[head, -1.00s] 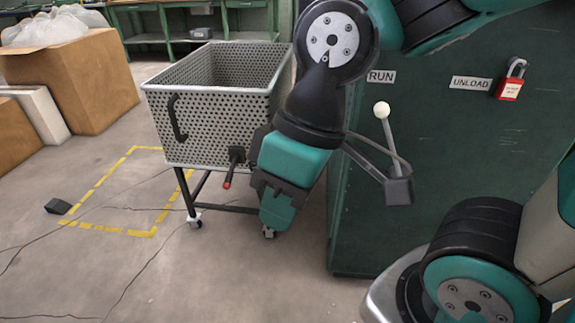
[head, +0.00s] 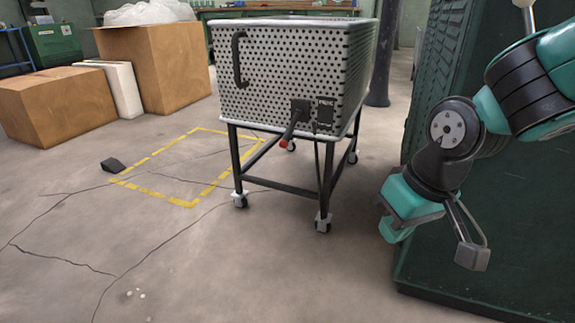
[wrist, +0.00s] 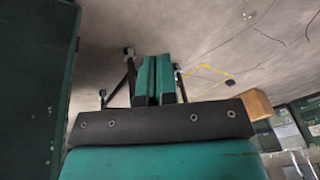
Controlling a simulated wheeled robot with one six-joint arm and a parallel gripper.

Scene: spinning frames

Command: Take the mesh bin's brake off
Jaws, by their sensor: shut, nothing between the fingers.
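The mesh bin (head: 275,75) is a perforated metal box on a dark wheeled frame, in the middle of the head view. A brake lever with a red tip (head: 287,138) slants down and left from a dark plate on its front face, beside a small dark label plate (head: 325,113). My gripper (head: 388,232) is right of the bin, low and apart from the lever, its teal fingers shut and empty. In the wrist view the shut fingers (wrist: 153,75) point toward the bin's dark legs (wrist: 128,70); the lever cannot be made out there.
A yellow floor outline (head: 190,165) lies left of the bin, with a black wedge (head: 113,165) at its left edge. Cardboard boxes (head: 60,105) stand behind. A green cabinet (head: 480,240) rises close on the right.

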